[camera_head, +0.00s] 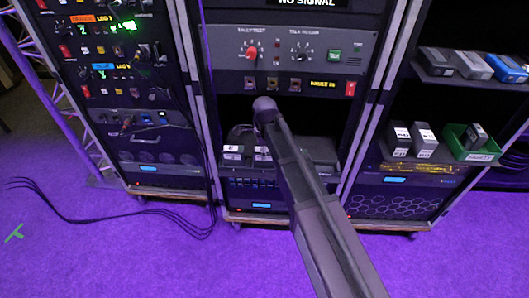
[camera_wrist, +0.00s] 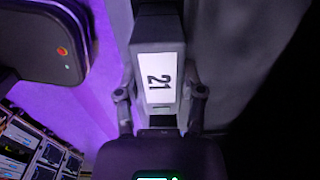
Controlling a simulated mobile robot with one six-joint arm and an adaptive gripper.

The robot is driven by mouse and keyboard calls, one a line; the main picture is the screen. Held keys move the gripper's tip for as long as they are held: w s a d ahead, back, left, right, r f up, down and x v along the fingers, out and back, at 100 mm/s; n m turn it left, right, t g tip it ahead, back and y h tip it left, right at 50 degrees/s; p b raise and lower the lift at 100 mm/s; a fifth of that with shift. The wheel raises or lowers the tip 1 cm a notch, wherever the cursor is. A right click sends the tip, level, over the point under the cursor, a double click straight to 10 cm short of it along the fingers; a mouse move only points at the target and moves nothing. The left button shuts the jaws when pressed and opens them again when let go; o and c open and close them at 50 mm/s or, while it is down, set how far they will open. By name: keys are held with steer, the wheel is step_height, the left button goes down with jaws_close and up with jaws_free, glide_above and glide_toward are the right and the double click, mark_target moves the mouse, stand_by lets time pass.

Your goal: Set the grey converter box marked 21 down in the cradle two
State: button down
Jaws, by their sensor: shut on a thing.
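The grey converter box marked 21 (camera_wrist: 158,48) is in the wrist view, its white label facing the camera. My gripper (camera_wrist: 160,95) is shut on it, with one finger on each side. In the head view my arm reaches into the dark open bay of the middle rack, and its end hides the gripper and the held box. Light labels (camera_head: 232,152) show on grey units at the bottom of that bay, left of my arm. I cannot tell which place there is cradle two; my arm covers part of the bay.
The control panel (camera_head: 320,55) is just above the bay, and rack posts (camera_head: 372,110) bound it. The right rack holds grey boxes (camera_head: 424,140) and a green tray (camera_head: 455,140). Black cables (camera_head: 110,218) lie on the purple floor at left.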

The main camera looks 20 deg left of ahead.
steer(key=shift+f, duration=0.2)
steer(key=shift+c, duration=1)
jaws_free()
steer(key=shift+r, duration=0.25)
step_height(320, 180, up, 12)
steer(key=p, duration=1.2)
steer(key=shift+d, duration=0.1)
steer(key=s+d+n, duration=0.3)
steer(key=d+n, duration=0.4)
steer(key=d, duration=1.3)
steer(key=s+d+n, duration=0.4)
steer(key=d+n, duration=0.3)
steer(key=d, duration=1.4)
steer(key=shift+n, duration=0.4)
steer(key=shift+s, duration=0.1)
